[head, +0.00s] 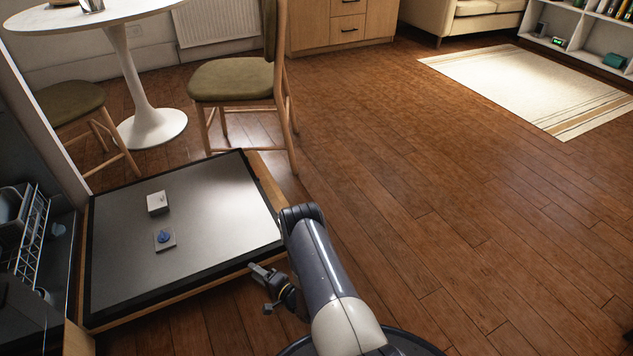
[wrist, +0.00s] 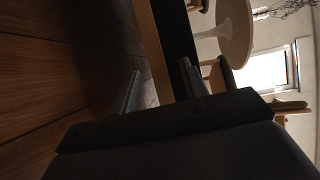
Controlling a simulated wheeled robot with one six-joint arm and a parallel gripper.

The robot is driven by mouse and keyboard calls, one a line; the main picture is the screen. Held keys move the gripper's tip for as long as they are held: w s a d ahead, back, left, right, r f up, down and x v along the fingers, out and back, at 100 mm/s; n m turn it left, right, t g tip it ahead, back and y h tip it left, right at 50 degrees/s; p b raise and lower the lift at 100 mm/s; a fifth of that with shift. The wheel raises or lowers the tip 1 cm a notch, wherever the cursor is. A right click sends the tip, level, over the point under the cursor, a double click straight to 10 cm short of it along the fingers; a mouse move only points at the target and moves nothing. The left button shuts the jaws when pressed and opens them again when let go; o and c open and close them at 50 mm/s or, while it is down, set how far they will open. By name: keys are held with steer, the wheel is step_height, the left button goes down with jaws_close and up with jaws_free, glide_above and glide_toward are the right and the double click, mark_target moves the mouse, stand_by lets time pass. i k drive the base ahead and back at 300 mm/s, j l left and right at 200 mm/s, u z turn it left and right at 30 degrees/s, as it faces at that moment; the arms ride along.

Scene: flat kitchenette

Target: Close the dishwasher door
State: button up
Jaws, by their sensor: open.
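The dishwasher door (head: 190,235) is open and lies flat, low over the floor. It reaches out from the dishwasher (head: 22,305) at the left edge of the head view. Its inner face is grey metal with a dark rim and a wooden front panel (head: 268,185). My gripper (head: 262,289) is open and empty beside the door's near right corner. In the wrist view, its two fingers (wrist: 160,86) stand apart, with the door's wooden edge (wrist: 146,38) just beyond. I cannot tell whether a finger touches the door.
A white dish rack (head: 33,235) is inside the dishwasher. A wooden chair with a green seat (head: 232,78) stands close behind the door's far edge. A round white table (head: 125,70) and another chair (head: 75,103) are behind it. The wooden floor to the right (head: 460,210) is clear.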

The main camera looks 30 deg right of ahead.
mark_target(219, 219)
steer(key=l+z, duration=0.15)
steer(key=z, duration=0.25)
steer(key=i+l+z, duration=0.15)
steer(key=z, duration=0.25)
steer(key=l+z, duration=0.1)
steer(key=z, duration=0.25)
steer(key=i+l+z, duration=0.1)
steer(key=z, duration=0.3)
steer(key=i+l+z, duration=0.1)
steer(key=z, duration=0.15)
steer(key=i+z, duration=0.3)
steer(key=i+u, duration=0.1)
steer(key=u, duration=0.3)
steer(key=i+u, duration=0.1)
steer(key=u, duration=0.35)
steer(key=i+l+u, duration=0.1)
steer(key=u, duration=0.3)
steer(key=i+l+u, duration=0.1)
steer(key=u, duration=0.35)
steer(key=l+u, duration=0.2)
steer(key=u, duration=0.2)
steer(key=i+l+u, duration=0.1)
steer(key=u, duration=0.35)
steer(key=i+l+u, duration=0.25)
steer(key=i, duration=0.3)
steer(key=j, duration=0.05)
